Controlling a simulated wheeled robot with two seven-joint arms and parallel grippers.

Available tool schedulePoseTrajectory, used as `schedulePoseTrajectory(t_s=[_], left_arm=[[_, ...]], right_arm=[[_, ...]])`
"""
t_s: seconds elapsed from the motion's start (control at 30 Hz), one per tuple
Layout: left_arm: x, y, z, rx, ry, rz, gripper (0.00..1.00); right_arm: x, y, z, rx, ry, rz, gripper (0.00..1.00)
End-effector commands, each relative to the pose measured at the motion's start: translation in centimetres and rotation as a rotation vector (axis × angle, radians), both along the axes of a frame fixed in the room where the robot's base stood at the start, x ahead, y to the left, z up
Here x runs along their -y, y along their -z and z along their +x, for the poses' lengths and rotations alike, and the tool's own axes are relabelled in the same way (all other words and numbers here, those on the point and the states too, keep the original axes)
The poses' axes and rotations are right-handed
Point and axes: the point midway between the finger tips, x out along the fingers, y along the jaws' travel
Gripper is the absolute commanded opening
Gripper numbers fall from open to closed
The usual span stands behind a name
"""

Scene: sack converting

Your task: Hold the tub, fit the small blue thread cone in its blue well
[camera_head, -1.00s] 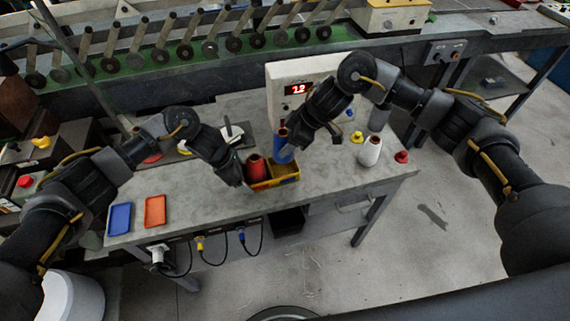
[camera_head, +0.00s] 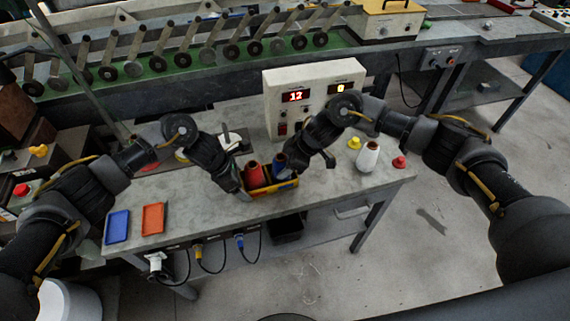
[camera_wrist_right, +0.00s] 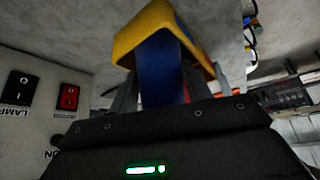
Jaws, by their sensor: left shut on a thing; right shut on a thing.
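The yellow tub (camera_head: 287,186) stands at the bench's front edge. A red thread cone (camera_head: 254,174) stands upright in its left part. My left gripper (camera_head: 243,192) is shut on the tub's left end. My right gripper (camera_head: 288,165) is shut on the small blue thread cone (camera_head: 279,161), upright at the tub's right part. In the right wrist view the blue cone (camera_wrist_right: 160,75) is between the fingers, with the tub's yellow rim (camera_wrist_right: 145,25) around its far end. The blue well's floor is hidden, so I cannot tell whether the cone is fully seated.
A control box (camera_head: 310,90) with red displays stands behind the tub. A white cone (camera_head: 368,157), yellow piece (camera_head: 354,143) and red piece (camera_head: 399,162) stand on the right. A blue tray (camera_head: 117,226) and orange tray (camera_head: 153,219) lie on the left. Bare bench (camera_head: 195,205) separates trays and tub.

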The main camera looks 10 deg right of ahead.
Motion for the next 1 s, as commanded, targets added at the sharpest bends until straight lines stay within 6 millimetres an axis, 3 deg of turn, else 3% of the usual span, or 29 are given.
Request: schedulePoseTrajectory(t_s=[0.07, 0.1, 0.23, 0.63, 1.0], left_arm=[[0.0, 0.0, 0.0, 0.0, 0.0, 0.0, 0.56], [0.0, 0.0, 0.0, 0.0, 0.0, 0.0, 0.56], [0.0, 0.0, 0.0, 0.0, 0.0, 0.0, 0.56], [0.0, 0.0, 0.0, 0.0, 0.0, 0.0, 0.56], [0.0, 0.0, 0.0, 0.0, 0.0, 0.0, 0.56]], right_arm=[[0.0, 0.2, 0.0, 0.0, 0.001, 0.001, 0.17], [0.0, 0.2, 0.0, 0.0, 0.001, 0.0, 0.53], [0.0, 0.2, 0.0, 0.0, 0.0, 0.0, 0.7], [0.3, -0.6, 0.0, 0.001, 0.0, 0.001, 0.71], [3.8, -6.9, -1.2, 0.004, 0.0, 0.001, 0.71]])
